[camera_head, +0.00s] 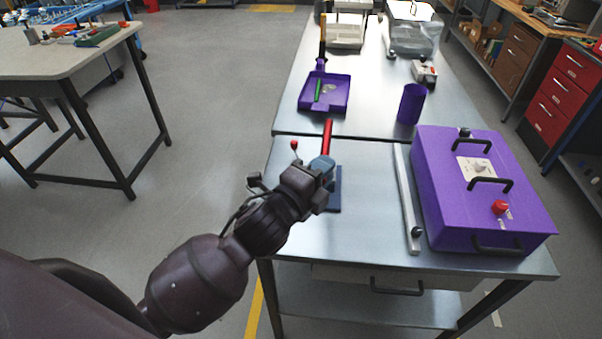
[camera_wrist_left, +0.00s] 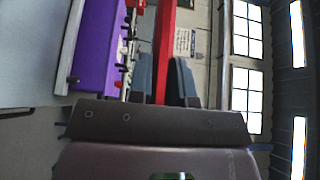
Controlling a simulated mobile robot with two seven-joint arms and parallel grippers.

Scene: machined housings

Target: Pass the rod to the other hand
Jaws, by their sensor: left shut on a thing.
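The red rod (camera_head: 327,137) stands out of my left gripper (camera_head: 323,167), its free end pointing away from me over the metal table. My left gripper is shut on the rod. In the left wrist view, the red rod (camera_wrist_left: 164,45) runs up between the two grey fingers of the left gripper (camera_wrist_left: 165,80). The rod's lower end is hidden by the gripper. My right gripper shows in neither view.
A large purple box (camera_head: 455,210) with black handles stands on the table (camera_head: 365,230) at the right, beside a metal bar (camera_head: 408,215). Farther back are a purple cup (camera_head: 411,105) and a purple tray (camera_head: 341,103). A dark blue flat piece (camera_head: 335,198) lies under the gripper.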

